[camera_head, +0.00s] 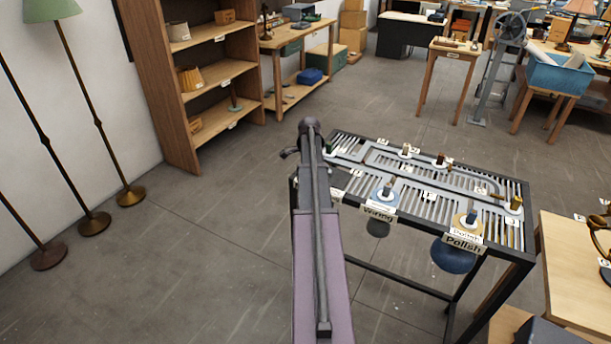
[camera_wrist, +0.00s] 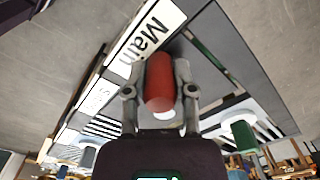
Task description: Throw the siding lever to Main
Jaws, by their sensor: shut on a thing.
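The siding lever's red handle (camera_wrist: 160,78) shows in the middle of the wrist view. My gripper (camera_wrist: 160,93) is shut on it, one finger on each side. The white "Main" label (camera_wrist: 147,36) lies just beyond the handle, up and left of it. A second white label (camera_wrist: 96,98), partly cut off and starting with S, sits farther down and left along the same edge. The lever's foot and slot are hidden behind the handle and gripper. In the head view my arm covers the lever at the left end of the track table (camera_head: 517,252).
The tabletop carries grey tracks, slats and several upright pegs, among them a green one (camera_wrist: 243,137) right of my gripper. "Wiring" (camera_head: 379,212) and "Polish" (camera_head: 464,243) signs hang on its front edge. Floor lamps (camera_head: 95,222) and a shelf (camera_head: 205,70) stand left. The floor between is clear.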

